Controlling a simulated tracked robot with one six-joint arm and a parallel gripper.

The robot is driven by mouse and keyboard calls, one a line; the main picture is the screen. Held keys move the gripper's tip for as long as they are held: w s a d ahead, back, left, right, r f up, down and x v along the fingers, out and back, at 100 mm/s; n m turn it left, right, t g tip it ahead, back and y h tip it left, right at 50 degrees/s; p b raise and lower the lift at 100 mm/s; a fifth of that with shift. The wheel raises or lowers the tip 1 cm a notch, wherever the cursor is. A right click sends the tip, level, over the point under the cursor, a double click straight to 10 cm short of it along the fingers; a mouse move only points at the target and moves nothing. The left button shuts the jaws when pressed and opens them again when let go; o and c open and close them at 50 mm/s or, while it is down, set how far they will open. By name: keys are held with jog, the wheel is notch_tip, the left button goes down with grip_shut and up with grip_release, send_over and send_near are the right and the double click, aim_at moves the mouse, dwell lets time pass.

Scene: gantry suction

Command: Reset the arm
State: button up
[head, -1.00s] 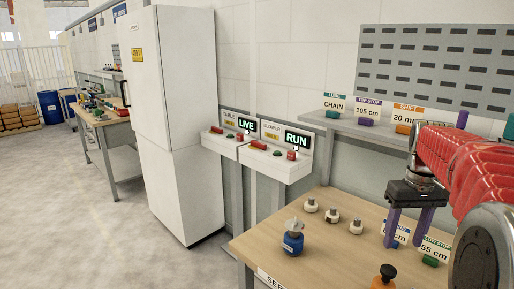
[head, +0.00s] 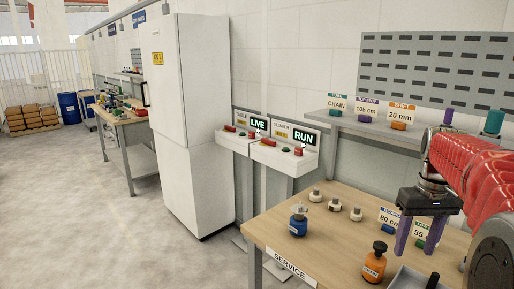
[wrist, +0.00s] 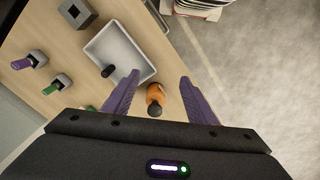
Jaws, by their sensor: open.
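My gripper (head: 417,236) is at the right of the head view, pointing down above the wooden service table (head: 340,233), with the red arm folded behind it. Its two purple fingers are spread apart with nothing between them. The wrist view also shows the open gripper (wrist: 160,100), with an orange bottle (wrist: 155,94) seen below and between the fingers. The orange bottle (head: 374,264) stands on the table near its front edge in the head view, apart from the fingers.
A blue bottle (head: 298,224) and several small white knobs stand on the table. A grey tray (wrist: 118,50) lies beside the orange bottle. Two control boxes read LIVE (head: 259,124) and RUN (head: 303,139). A shelf (head: 372,128) holds labelled pieces. The floor at left is clear.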

jog(key=s+a+f+t, duration=0.2)
jog(key=s+a, duration=0.7)
jog(key=a, duration=0.2)
jog(key=s+a+f+t, duration=0.2)
jog(key=s+a+t, duration=0.1)
jog(key=s+a, duration=0.7)
jog(key=shift+s+a+f+n+t, duration=0.15)
jog(key=shift+s+a+n+t, duration=0.15)
jog(key=shift+a, duration=0.6)
